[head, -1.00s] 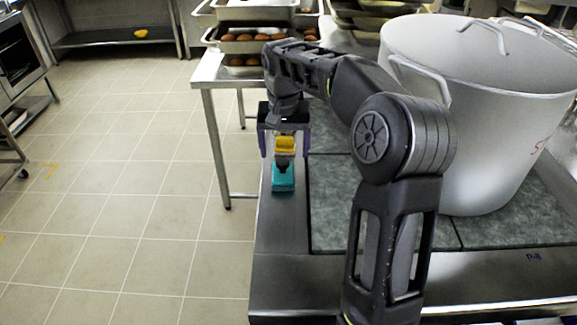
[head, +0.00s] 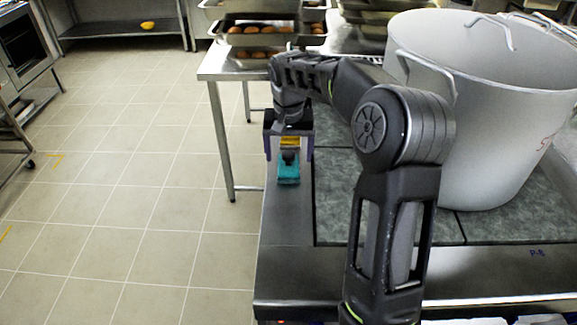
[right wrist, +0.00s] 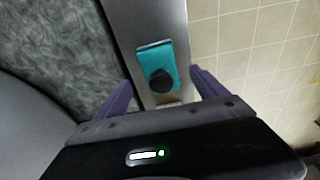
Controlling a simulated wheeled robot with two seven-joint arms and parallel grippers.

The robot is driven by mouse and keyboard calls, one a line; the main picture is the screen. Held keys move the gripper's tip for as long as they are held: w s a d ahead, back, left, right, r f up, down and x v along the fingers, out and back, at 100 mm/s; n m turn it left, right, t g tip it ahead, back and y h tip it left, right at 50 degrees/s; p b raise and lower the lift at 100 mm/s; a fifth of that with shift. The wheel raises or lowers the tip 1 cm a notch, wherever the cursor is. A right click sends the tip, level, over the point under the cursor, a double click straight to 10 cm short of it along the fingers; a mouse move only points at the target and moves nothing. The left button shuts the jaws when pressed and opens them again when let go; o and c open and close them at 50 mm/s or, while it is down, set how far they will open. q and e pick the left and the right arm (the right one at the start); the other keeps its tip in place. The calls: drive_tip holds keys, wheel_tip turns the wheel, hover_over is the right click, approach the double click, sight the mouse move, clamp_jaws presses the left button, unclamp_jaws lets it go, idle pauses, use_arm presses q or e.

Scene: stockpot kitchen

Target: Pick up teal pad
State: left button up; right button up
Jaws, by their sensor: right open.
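The teal pad (head: 288,180) lies on the steel strip at the left edge of the counter and has a black knob on top. In the right wrist view the teal pad (right wrist: 151,55) shows just beyond the fingertips, with the knob at its near end. My right gripper (head: 289,156) is open above the strip, its purple fingers to either side of the knob's line. In the right wrist view the gripper (right wrist: 161,80) has nothing held between its fingers. A yellow block (head: 290,142) shows behind the pad, partly hidden by the gripper. My left gripper is out of view.
A large stockpot (head: 490,120) stands on the dark stone-like top (head: 335,205) to the right of my arm. Trays of brown items (head: 262,40) sit on a steel table behind. Open tiled floor (head: 150,200) lies left of the counter.

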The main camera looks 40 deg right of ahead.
sight(288, 154)
drive_tip(key=f, duration=0.3)
drive_tip(key=shift+w+d+f, duration=0.1)
drive_tip(key=shift+w+f, duration=0.15)
drive_tip(key=shift+f, duration=0.1)
drive_tip(key=shift+c, duration=0.2)
drive_tip(key=c, duration=1.5)
